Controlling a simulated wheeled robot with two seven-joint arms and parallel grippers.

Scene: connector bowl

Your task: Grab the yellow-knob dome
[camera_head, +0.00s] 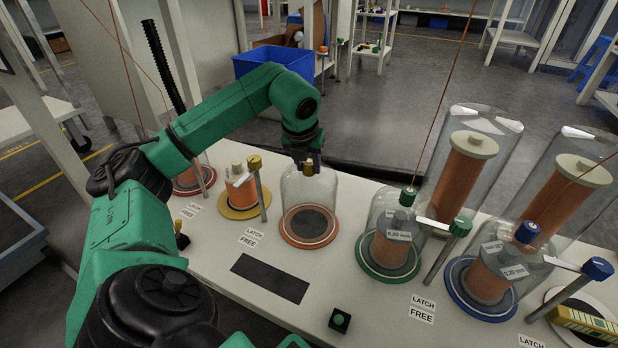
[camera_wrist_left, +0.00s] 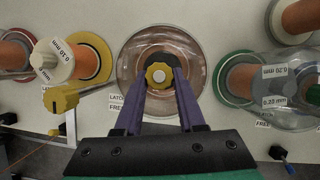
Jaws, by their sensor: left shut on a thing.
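The yellow-knob dome (camera_head: 296,193) is a clear glass cover standing upright over an orange-rimmed round base (camera_head: 287,235) with a dark pad. No spool shows inside it. Its small yellow knob (camera_head: 309,168) is on top. My left gripper (camera_head: 308,161) comes down from above and is shut on the knob. In the left wrist view, the purple fingers of my left gripper (camera_wrist_left: 159,80) lie on both sides of the yellow knob (camera_wrist_left: 159,74), with the dome (camera_wrist_left: 196,52) around it. I cannot tell whether the dome's lower edge touches its base. My right gripper is not in view.
A yellow base (camera_head: 240,211) with an orange spool and a yellow-topped latch post (camera_head: 255,162) stands to the left. A green-knob dome (camera_head: 376,213) with a latch post stands close on the right, then a blue-knob dome (camera_head: 502,247). A dark rectangle (camera_head: 270,278) lies in front.

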